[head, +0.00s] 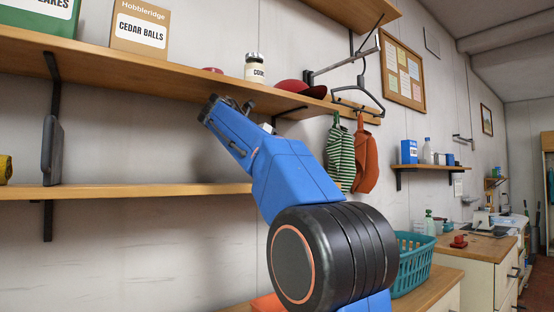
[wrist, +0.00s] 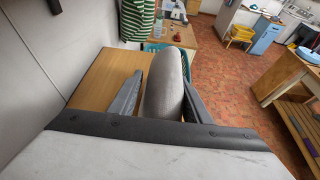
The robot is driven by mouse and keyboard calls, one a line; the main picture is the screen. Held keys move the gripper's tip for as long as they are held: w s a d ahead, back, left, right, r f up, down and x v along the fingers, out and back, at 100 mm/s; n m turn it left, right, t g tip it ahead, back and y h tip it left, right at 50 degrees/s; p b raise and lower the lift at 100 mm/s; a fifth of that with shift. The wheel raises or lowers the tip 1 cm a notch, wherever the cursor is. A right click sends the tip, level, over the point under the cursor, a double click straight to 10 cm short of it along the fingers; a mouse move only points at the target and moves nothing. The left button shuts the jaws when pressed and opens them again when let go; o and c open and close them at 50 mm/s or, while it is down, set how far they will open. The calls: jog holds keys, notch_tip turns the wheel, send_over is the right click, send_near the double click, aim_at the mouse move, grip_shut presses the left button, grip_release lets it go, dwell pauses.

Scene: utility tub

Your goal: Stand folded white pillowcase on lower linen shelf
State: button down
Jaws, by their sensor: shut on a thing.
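A pale grey-white rounded bundle, which looks like the folded white pillowcase (wrist: 162,88), stands between the two fingers of my gripper (wrist: 160,72) in the wrist view. The fingers are shut on it, one on each side. In the head view my blue arm hides most of the gripper; only a small white patch (head: 268,128) shows behind the arm, and I cannot tell if it is the pillowcase. The lower shelf (head: 120,191) runs along the wall to the left, with its right end behind my arm. Its middle stretch is bare.
A dark grey upright object (head: 52,150) and a yellow thing (head: 5,168) stand on the lower shelf's left. The upper shelf (head: 150,70) holds a cedar balls box (head: 139,30), a jar (head: 254,68) and a red cap (head: 300,88). A teal basket (head: 412,262) stands on the counter.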

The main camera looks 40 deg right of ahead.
jog(key=shift+w+d, duration=0.1)
jog(key=shift+w, duration=2.2)
jog(key=shift+s+f, duration=0.1)
jog(key=shift+f, duration=0.15)
jog(key=shift+f, duration=0.1)
jog(key=c, duration=1)
grip_release()
jog(key=shift+a+r, duration=0.2)
jog(key=shift+a, duration=0.1)
jog(key=a, duration=0.9)
jog(key=w+a+r, duration=0.1)
jog(key=a, duration=0.4)
jog(key=shift+a, duration=0.1)
jog(key=shift+s, duration=0.15)
